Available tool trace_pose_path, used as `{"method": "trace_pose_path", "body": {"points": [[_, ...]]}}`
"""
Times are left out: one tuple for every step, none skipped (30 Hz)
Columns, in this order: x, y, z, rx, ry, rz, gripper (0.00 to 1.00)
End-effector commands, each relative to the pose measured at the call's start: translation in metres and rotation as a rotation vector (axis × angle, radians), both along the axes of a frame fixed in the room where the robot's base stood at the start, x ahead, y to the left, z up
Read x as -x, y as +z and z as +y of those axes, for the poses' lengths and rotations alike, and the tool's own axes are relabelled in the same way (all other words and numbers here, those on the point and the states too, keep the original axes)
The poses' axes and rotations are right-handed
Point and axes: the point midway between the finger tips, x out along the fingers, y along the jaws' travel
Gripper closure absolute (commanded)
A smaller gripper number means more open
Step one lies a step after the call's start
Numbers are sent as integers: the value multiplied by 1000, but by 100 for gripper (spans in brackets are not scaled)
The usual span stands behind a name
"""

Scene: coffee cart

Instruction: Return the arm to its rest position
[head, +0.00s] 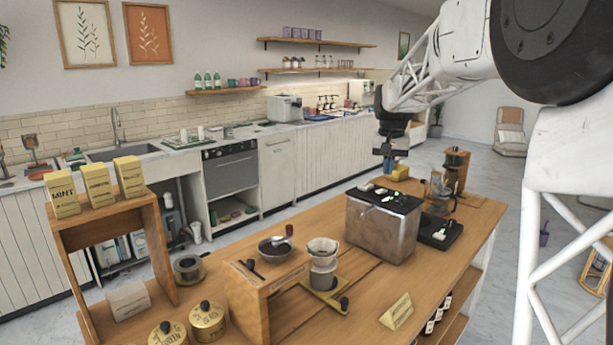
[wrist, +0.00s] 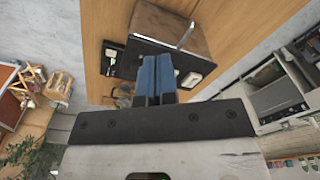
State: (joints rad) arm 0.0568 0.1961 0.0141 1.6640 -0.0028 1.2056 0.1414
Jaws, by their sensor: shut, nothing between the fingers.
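My gripper (head: 389,165) hangs from my white arm above the far end of the wooden cart in the head view. In the wrist view the two blue fingers of my gripper (wrist: 156,75) lie side by side, shut with nothing between them. The cart top (head: 385,284) is below. The fingers overlap a dark-topped metal machine (head: 380,230) in the wrist view, where it also shows (wrist: 172,28). In the head view the gripper is apart from it, above its back edge.
A black tray (head: 455,234) and a glass carafe (head: 440,190) stand right of the machine. A counter (head: 240,130) runs along the wall. Floor lies between.

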Motion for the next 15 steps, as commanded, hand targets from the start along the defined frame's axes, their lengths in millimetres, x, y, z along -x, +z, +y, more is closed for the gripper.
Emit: {"method": "trace_pose_path", "body": {"points": [[14,3,2,0,4,-5,100],[21,4,3,1,6,-7,100],[30,6,4,2,9,-11,100],[38,6,5,1,12,-13,100],[44,7,6,2,14,-16,100],[54,8,7,3,18,-18,100],[62,9,8,3,20,-21,100],[69,9,9,3,23,-23,100],[79,10,10,4,26,-26,100],[86,10,11,5,29,-29,100],[93,10,11,4,31,-31,100],[103,11,12,5,35,-35,100],[110,10,13,5,37,-36,100],[118,11,14,6,40,-39,100],[127,10,15,6,43,-42,100]]}}
